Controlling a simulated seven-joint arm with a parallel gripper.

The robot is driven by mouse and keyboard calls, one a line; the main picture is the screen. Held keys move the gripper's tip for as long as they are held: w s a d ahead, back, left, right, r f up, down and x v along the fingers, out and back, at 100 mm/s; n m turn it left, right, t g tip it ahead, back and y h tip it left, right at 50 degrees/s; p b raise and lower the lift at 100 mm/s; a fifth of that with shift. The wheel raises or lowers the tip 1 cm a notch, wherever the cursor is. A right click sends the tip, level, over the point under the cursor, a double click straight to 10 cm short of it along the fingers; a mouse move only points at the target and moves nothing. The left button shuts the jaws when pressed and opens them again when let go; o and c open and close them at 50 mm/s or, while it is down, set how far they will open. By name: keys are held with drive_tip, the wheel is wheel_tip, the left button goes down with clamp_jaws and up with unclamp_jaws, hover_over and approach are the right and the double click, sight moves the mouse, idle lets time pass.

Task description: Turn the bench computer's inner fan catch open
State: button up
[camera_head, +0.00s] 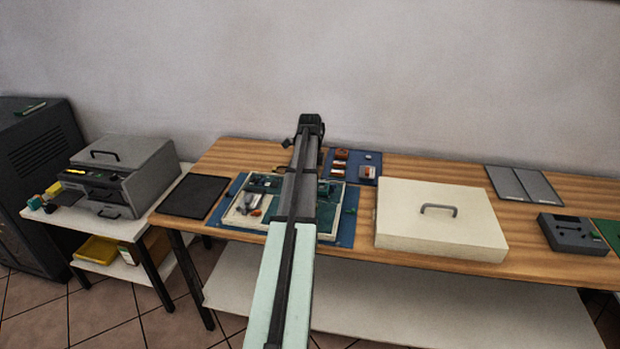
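The bench computer (237,218) lies open on a blue mat (346,230) near the table's front edge. It is a shallow cream case with green boards and small parts inside. My arm reaches across its middle and hides much of the inside. The inner fan catch cannot be made out at this size. The arm's far end is a dark joint above the back of the case. My gripper's fingertips are hidden behind the arm, so I cannot see whether they hold anything.
A cream lid with a grey handle (440,210) lies right of the case. A blue tray with orange parts (368,171) is behind it. A black flat pad (195,196) lies left. A grey box (572,233) and grey panels (524,185) are at the right.

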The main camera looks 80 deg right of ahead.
drive_tip(key=shift+f, duration=0.1)
drive_tip(key=shift+c, duration=0.2)
clamp_jaws()
drive_tip(key=shift+n, duration=0.4)
drive_tip(key=n, duration=0.3)
drive_tip(key=shift+n, duration=0.3)
drive_tip(key=n, duration=0.4)
drive_tip(key=shift+n, duration=0.3)
drive_tip(key=n, duration=0.4)
drive_tip(key=shift+n, duration=2.4)
